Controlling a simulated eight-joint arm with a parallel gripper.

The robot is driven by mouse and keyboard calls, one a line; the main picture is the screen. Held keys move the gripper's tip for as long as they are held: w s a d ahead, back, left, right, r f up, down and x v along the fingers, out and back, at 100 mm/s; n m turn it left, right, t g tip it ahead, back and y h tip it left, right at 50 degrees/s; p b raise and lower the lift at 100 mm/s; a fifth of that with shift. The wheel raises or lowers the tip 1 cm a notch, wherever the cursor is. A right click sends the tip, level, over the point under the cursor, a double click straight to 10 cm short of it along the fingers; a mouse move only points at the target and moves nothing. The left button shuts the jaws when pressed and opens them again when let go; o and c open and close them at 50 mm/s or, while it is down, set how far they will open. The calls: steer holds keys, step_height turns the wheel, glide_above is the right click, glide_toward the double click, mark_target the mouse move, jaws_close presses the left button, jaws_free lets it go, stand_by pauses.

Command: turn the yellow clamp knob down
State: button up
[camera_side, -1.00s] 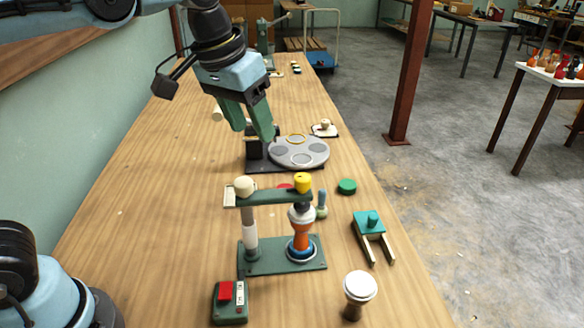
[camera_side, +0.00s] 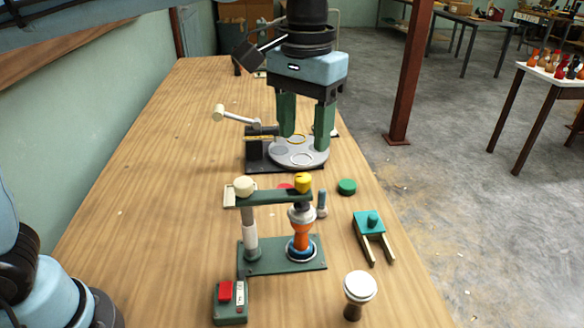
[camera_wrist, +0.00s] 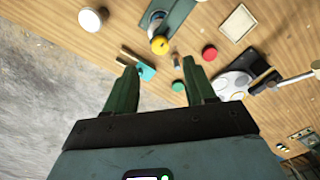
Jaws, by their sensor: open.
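The yellow clamp knob (camera_side: 302,182) sits on the right end of the green clamp arm (camera_side: 272,197), above an orange goblet drum (camera_side: 301,238) with a white upper part and blue foot. The drum stands on the green base plate (camera_side: 262,262). A cream knob (camera_side: 245,187) tops the post at the arm's left end. My gripper (camera_side: 304,140) is open and empty, fingers pointing down over the grey turntable, behind the clamp and apart from the knob. In the wrist view the yellow knob (camera_wrist: 160,45) shows beyond my open fingers (camera_wrist: 157,88).
The grey round turntable (camera_side: 298,152) stands behind the clamp. A green disc (camera_side: 347,186), a teal forked piece (camera_side: 370,231), a white-topped drum (camera_side: 358,289) and a red-button box (camera_side: 229,303) lie around it. The table's left side is mostly bare.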

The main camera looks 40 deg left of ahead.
mark_target(303, 177)
steer(key=shift+f, duration=3.9)
jaws_close()
